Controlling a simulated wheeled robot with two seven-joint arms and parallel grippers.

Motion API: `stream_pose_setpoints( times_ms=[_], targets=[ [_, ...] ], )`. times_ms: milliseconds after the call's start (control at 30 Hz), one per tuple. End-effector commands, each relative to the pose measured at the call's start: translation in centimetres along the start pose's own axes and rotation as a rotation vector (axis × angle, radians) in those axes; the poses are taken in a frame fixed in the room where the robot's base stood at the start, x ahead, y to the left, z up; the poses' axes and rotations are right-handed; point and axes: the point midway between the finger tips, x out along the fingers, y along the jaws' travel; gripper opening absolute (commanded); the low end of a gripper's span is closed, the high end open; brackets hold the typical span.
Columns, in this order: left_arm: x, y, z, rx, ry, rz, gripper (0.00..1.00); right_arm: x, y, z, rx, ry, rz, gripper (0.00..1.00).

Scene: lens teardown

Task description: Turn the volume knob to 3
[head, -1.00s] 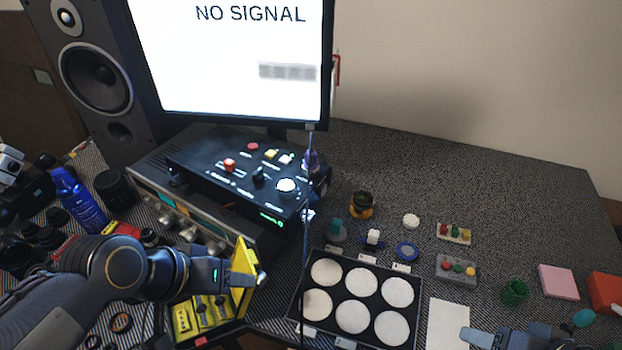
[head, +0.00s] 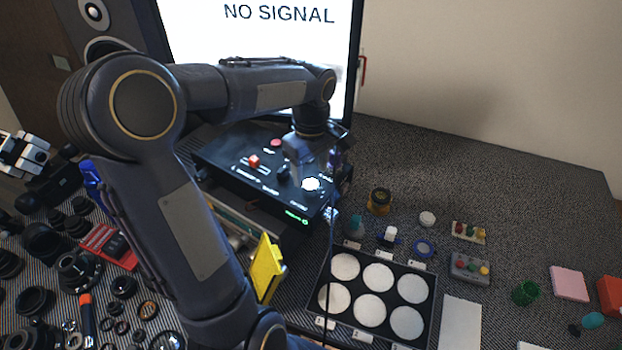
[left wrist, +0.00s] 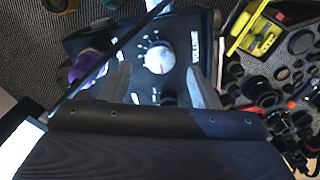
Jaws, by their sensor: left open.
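The black control box (head: 235,165) stands below the monitor with a round white knob (head: 311,184) near its front right corner. In the left wrist view the white knob (left wrist: 159,58) has a red mark on its lower edge and ticks and small numerals around it, too small to read. My left gripper (head: 300,150) is over the box, pointing down, just behind the knob in the head view. In the left wrist view its open fingers (left wrist: 158,78) stand to either side of the knob, apart from it.
A red button (head: 254,161) and a black knob (head: 283,173) sit near the white knob. A dark cable hangs past the box's right end, by a purple object (head: 334,160). A yellow bin (head: 266,268) and a tray of white discs (head: 325,310) stand in front.

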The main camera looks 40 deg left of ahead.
Motion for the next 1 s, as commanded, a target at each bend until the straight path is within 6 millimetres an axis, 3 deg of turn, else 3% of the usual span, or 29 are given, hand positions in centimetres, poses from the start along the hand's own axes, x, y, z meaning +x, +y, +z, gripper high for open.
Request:
stream_pose_setpoints(
  times_ms=[233,600,933,1000],
  targets=[
    [3.3,-0.1,0.0,0.001,-0.002,-0.003,0.56,-0.2,-0.1,-0.1,0.000,0.000,0.000,0.56],
    [4.0,0.0,0.1,0.001,-0.001,0.001,0.56,-0.2,-0.1,-0.1,0.000,0.000,0.000,0.56],
    [4.0,0.0,0.1,0.002,-0.001,0.001,0.13,-0.2,-0.1,-0.1,0.000,0.000,0.000,0.56],
    [4.0,0.0,0.1,0.002,-0.001,0.001,0.11,-0.2,-0.1,-0.1,0.000,0.000,0.000,0.56]
  ],
)
